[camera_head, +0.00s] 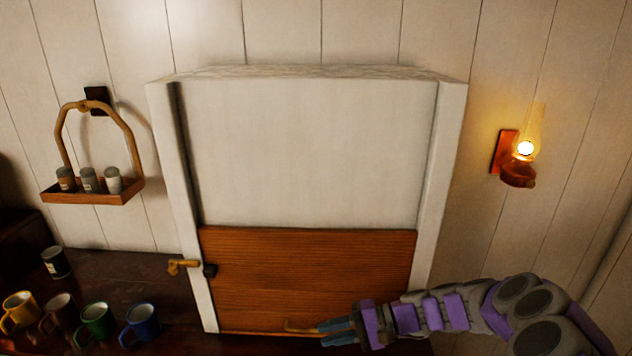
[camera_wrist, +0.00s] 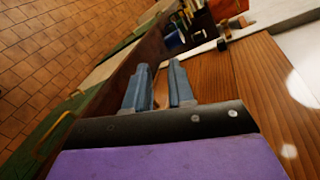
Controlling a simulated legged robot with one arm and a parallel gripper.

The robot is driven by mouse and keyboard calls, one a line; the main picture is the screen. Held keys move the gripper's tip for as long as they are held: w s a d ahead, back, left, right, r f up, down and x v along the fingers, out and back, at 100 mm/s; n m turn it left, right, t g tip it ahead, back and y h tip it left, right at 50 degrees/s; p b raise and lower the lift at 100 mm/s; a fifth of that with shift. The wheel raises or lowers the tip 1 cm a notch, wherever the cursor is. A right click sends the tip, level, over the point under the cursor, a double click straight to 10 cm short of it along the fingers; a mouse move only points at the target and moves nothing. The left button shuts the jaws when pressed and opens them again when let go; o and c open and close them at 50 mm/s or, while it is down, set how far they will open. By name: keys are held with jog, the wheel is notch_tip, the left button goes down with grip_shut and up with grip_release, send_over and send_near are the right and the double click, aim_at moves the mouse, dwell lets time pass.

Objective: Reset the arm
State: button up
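My arm reaches in from the lower right in the head view, and my gripper (camera_head: 322,332) points left in front of the lower edge of a wooden panel (camera_head: 310,275). The blue fingers are apart, close to a brass-coloured handle (camera_head: 297,326) at the panel's bottom edge. I cannot tell whether they touch it.
A white frame (camera_head: 453,130) surrounds the panel. A brass lever (camera_head: 183,266) sits at its left. Several mugs, including a blue mug (camera_head: 140,322), stand on a dark counter (camera_head: 135,275) at lower left. A hanging rack (camera_head: 90,197) and a lit lamp (camera_head: 518,172) are on the wall.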

jog(key=s+a+r+n+g+h, duration=0.2)
jog(key=s+r+n+h, duration=0.15)
jog(key=s, duration=0.45)
jog(key=s+a+r+n+g+h, duration=0.15)
jog(key=s+r, duration=0.25)
jog(key=s, duration=0.4)
jog(key=s+d+t+h, duration=0.2)
jog(key=s+d+h, duration=0.7)
jog(key=s+d, duration=0.4)
jog(key=s, duration=0.3)
jog(key=shift+s+d+f+h, duration=0.3)
jog(key=shift+s+d+f, duration=0.05)
jog(key=shift+f, duration=0.05)
